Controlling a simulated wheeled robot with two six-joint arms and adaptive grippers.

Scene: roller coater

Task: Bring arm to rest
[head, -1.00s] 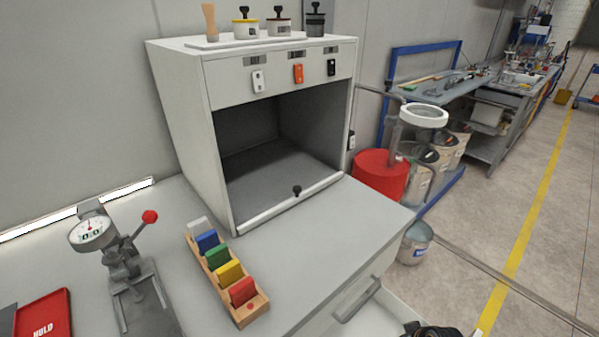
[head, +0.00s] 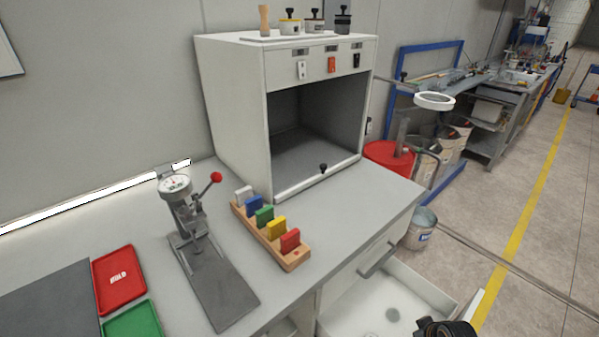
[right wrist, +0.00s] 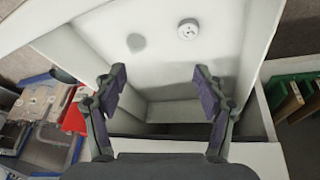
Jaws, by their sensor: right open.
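My right gripper (right wrist: 160,90) is open and empty in the right wrist view, with its two dark fingers spread above an open white drawer (right wrist: 165,70). A small white round piece (right wrist: 187,29) lies on the drawer floor, apart from the fingers. In the head view, part of my right arm (head: 445,330) shows at the bottom edge, beside the pulled-out drawer (head: 345,312); its fingertips are not seen there. The round piece also shows in that drawer (head: 392,314). My left gripper is not in view.
A grey-white cabinet (head: 232,110) with an open front stands on the bench. Before it are a wooden rack (head: 290,260) of coloured blocks and a gauge press (head: 190,215). A red tray (head: 118,280) and a green tray (head: 133,320) lie at left. A red drum (head: 388,160) stands right.

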